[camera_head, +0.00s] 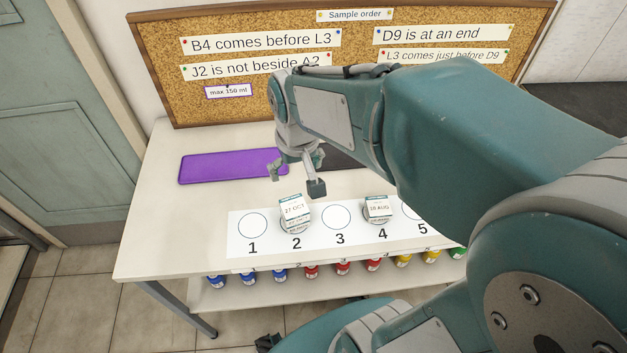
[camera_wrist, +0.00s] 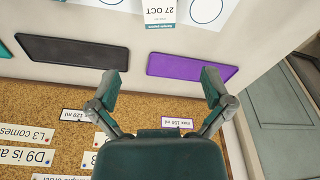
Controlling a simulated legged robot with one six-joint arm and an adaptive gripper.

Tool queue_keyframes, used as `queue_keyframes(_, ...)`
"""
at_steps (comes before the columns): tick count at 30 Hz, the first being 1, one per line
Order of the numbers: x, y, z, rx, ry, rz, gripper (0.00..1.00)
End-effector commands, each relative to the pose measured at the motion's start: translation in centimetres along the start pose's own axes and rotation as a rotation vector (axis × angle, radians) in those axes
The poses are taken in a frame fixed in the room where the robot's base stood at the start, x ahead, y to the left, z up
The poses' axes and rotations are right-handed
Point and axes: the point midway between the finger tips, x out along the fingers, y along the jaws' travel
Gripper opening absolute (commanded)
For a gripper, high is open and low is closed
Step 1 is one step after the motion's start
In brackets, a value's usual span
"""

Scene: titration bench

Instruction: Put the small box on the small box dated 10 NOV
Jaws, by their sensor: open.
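Two small white-and-teal boxes show in the head view. One box dated 27 OCT (camera_head: 295,209) is at circle 2, and its printed end also shows at the top of the wrist view (camera_wrist: 160,10). The other box, which seems dated 18 AUG (camera_head: 377,207), is at circle 4. I see no box dated 10 NOV; my arm hides part of the bench around circle 5. My gripper (camera_head: 295,181) is open and empty, above the bench behind the 27 OCT box. In the wrist view its spread fingers (camera_wrist: 160,84) have nothing between them.
A white numbered strip (camera_head: 267,244) lies along the bench front; circles 1 and 3 are empty. A purple mat (camera_head: 225,166) lies back left, with a black mat (camera_wrist: 72,53) beside it. A cork board (camera_head: 225,100) stands behind. Colour-capped bottles (camera_head: 311,271) stand on the lower shelf.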

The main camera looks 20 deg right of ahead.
Motion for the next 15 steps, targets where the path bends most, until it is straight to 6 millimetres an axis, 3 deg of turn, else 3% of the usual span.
queue_keyframes(1,-1.5,0.0,0.9,-0.003,0.043,-0.002,1.00)
queue_keyframes(6,-4.8,0.2,4.0,-0.017,0.159,-0.005,1.00)
queue_keyframes(15,-7.8,0.3,8.2,-0.033,0.313,-0.007,1.00)
